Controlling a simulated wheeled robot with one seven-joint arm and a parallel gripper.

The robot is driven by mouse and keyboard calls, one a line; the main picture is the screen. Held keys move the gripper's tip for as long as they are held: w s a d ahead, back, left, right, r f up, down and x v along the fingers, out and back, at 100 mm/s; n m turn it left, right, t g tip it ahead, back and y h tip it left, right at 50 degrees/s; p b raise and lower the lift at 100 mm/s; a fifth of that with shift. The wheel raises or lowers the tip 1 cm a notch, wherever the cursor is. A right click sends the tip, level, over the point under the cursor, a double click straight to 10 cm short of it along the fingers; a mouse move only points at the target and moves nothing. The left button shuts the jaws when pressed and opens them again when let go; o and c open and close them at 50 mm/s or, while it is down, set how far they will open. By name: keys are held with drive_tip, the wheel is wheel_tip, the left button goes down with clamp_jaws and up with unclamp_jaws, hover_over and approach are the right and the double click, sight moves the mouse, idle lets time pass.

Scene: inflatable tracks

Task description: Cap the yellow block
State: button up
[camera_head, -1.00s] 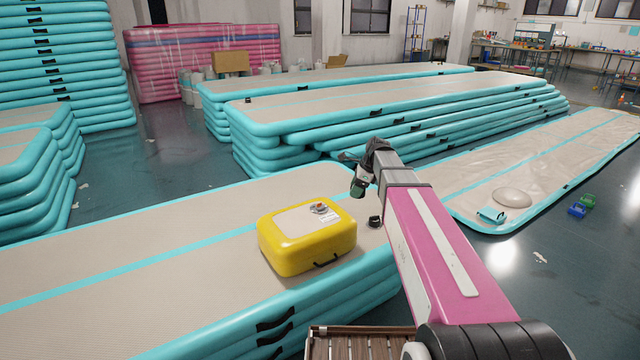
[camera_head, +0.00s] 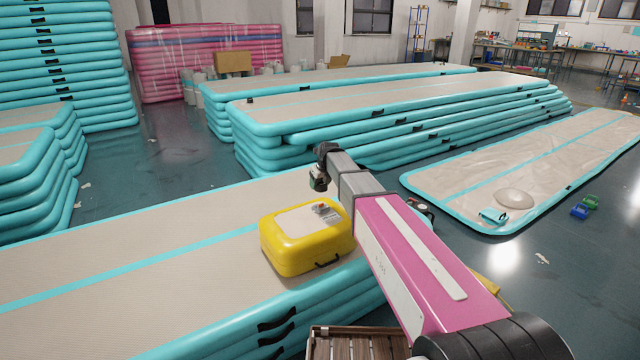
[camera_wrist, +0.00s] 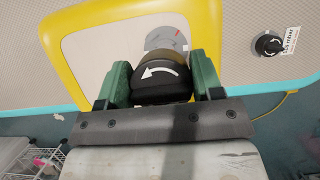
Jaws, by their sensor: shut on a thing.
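The yellow block (camera_head: 300,249) lies on the near track stack, with a pale panel and a small round fitting (camera_head: 322,208) on top. My gripper (camera_wrist: 163,85) is shut on a black cap (camera_wrist: 160,84) with a white curved arrow. The cap partly overlaps the disc in this view; I cannot tell whether they touch. In the head view my gripper (camera_head: 318,182) is above the block's far side, and the held cap is not clear there.
A black knob (camera_wrist: 268,44) with a label sits on the track beside the block. The near track (camera_head: 120,250) has free room left of the block. A wooden slatted crate (camera_head: 360,345) stands in front. White wire baskets (camera_wrist: 30,158) are on the floor.

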drive_tip(key=shift+f, duration=0.1)
hover_over(317, 206)
drive_tip(key=d, duration=0.1)
drive_tip(key=shift+w+d+f, duration=0.15)
drive_tip(key=shift+f, duration=2.6)
drive_tip(key=shift+f, duration=2.05)
drive_tip(key=n+g+y, duration=0.1)
drive_tip(key=n, duration=0.4)
drive_tip(key=shift+g, duration=0.3)
drive_tip(key=n+g, duration=0.1)
drive_tip(key=n, duration=0.2)
drive_tip(key=shift+y, duration=0.4)
drive_tip(key=shift+s+a+n+g, duration=0.1)
drive_tip(key=shift+s+n+g, duration=0.1)
drive_tip(key=shift+n, duration=0.4)
drive_tip(key=shift+s+a+n+g, duration=0.1)
drive_tip(key=shift+n+g, duration=0.1)
drive_tip(key=shift+n, duration=0.4)
